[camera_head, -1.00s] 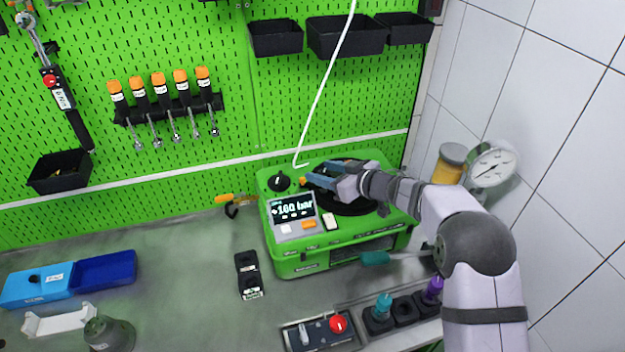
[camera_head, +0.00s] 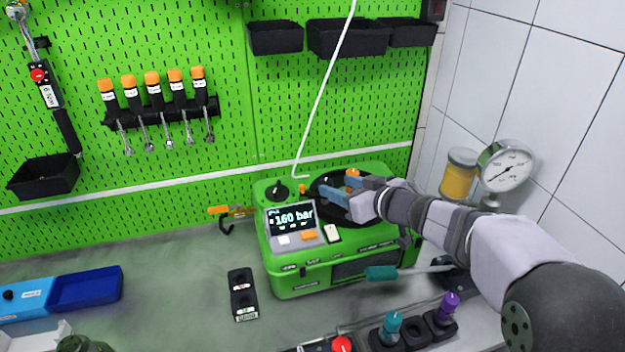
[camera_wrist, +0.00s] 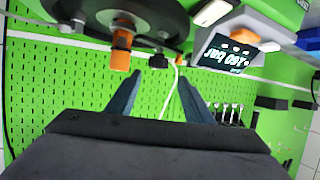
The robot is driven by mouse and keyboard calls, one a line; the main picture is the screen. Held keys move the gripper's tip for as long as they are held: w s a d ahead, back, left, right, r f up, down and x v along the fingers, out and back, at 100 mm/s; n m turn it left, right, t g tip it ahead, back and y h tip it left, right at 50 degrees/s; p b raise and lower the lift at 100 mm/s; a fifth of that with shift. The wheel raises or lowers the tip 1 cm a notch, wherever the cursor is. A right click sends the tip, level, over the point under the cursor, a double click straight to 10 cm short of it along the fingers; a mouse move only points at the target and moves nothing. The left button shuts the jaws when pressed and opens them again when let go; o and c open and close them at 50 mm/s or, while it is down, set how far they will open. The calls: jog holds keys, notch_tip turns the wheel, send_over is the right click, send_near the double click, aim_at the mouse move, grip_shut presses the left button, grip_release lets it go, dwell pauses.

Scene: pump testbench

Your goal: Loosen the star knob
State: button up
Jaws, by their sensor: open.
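The green pump unit (camera_head: 345,262) stands on the bench, with a display reading 160 bar (camera_head: 292,218). A black knob (camera_head: 278,192) rises from its top left; it looks like the star knob, but its shape is too small to be sure. A small orange part (camera_head: 302,189) stands beside it. My gripper (camera_head: 326,192) is open and empty over the black round part on top, to the right of the knob and apart from it. In the wrist view, the open fingers (camera_wrist: 160,82) point toward the green wall, with an orange fitting (camera_wrist: 121,50) just above the left finger.
A white hose or cable (camera_head: 322,90) hangs down behind the pump. A pressure gauge (camera_head: 505,168) and a yellow container (camera_head: 459,174) stand at the right. A teal-handled tool (camera_head: 381,273) lies in front of the pump.

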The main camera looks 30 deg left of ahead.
jog(key=s+a+r+n+g+y+p, duration=0.1)
jog(key=s+a+r+n+g+y, duration=0.2)
jog(key=s+a+r+n+g, duration=0.1)
jog(key=shift+s+a+r+n+g, duration=0.4)
jog(key=shift+n+g, duration=0.3)
jog(key=shift+n, duration=0.5)
jog(key=shift+s, duration=0.1)
